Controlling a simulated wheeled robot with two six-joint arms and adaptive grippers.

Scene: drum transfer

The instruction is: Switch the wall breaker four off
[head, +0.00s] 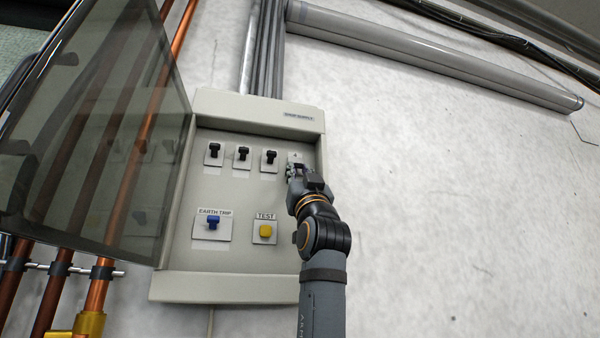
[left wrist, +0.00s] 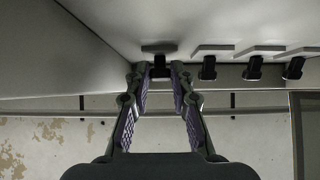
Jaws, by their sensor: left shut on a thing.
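Breaker four (head: 295,157) is the rightmost switch in the top row of the grey wall panel (head: 225,287). Its plate shows above my gripper, but its lever is hidden in the head view. My left gripper (head: 293,172) is at this switch and shut on it. In the left wrist view the black lever of breaker four (left wrist: 160,66) sits between the fingertips of my left gripper (left wrist: 161,73). The lever's exact position is hard to tell. The other three black breakers (head: 243,153) stand in a row to the left, with levers that look raised. My right gripper is not in view.
A blue earth trip switch (head: 213,223) and a yellow test button (head: 265,231) sit in the lower row. The tinted panel door (head: 110,130) hangs open at the left, in front of copper pipes (head: 98,285).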

